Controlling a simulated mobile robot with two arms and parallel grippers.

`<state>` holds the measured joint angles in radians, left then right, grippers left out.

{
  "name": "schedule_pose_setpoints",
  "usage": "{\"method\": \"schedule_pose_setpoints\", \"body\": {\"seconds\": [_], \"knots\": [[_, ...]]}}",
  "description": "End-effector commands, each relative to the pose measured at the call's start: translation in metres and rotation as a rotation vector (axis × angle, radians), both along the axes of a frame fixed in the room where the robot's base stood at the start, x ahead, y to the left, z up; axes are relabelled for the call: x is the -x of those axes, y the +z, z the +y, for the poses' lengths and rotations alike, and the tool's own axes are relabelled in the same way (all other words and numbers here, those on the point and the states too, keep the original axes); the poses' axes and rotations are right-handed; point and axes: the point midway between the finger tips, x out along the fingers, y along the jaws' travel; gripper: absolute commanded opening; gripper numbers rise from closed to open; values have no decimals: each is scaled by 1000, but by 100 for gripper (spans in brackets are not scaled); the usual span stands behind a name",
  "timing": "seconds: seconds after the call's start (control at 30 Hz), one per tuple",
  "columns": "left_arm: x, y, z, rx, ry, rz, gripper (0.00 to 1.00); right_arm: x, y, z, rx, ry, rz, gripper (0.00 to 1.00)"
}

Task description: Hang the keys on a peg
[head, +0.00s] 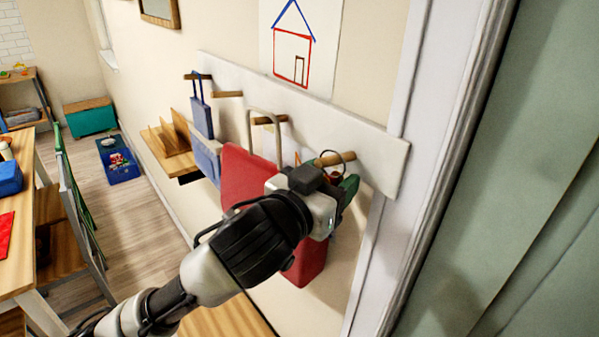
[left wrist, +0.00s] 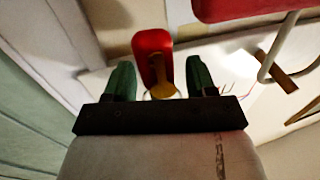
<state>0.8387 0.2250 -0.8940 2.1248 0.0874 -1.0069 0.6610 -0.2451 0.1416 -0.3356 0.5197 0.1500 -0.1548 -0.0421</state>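The keys are a red fob (left wrist: 153,48) with a gold key (left wrist: 162,80), between my left fingers in the left wrist view. Their dark ring (head: 351,153) loops around the rightmost wooden peg (head: 330,159) in the head view. My left gripper (head: 345,190) is just below that peg and hides most of the keys. In the left wrist view its green fingers (left wrist: 160,80) are apart, with a clear gap between the fob and the right finger. My right gripper is not in view.
A red bag (head: 247,172) hangs by a grey handle from the peg to the left, partly behind my gripper. A blue bag (head: 202,118) hangs farther left. A bare peg (head: 227,94) lies between them. A door frame (head: 430,150) stands close on the right.

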Motion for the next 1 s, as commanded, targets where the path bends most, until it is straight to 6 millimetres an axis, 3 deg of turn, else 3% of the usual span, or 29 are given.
{"method": "schedule_pose_setpoints", "body": {"seconds": [0.03, 0.1, 0.47, 0.67, 0.87, 1.0], "knots": [[0, 0, 0, 0, 0, 0, 64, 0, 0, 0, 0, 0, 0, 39], [0, 0, 0, 0, 0, 0, 75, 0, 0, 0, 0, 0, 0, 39], [2, -1, 4, 1, 0, 0, 76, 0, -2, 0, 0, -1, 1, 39], [26, -2, 25, 1, -4, -4, 76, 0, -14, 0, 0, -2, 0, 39], [64, -1, 57, -3, -12, -11, 76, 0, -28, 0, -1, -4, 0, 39], [64, -3, 58, 0, -11, -13, 76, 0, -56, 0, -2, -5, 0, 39]]}}
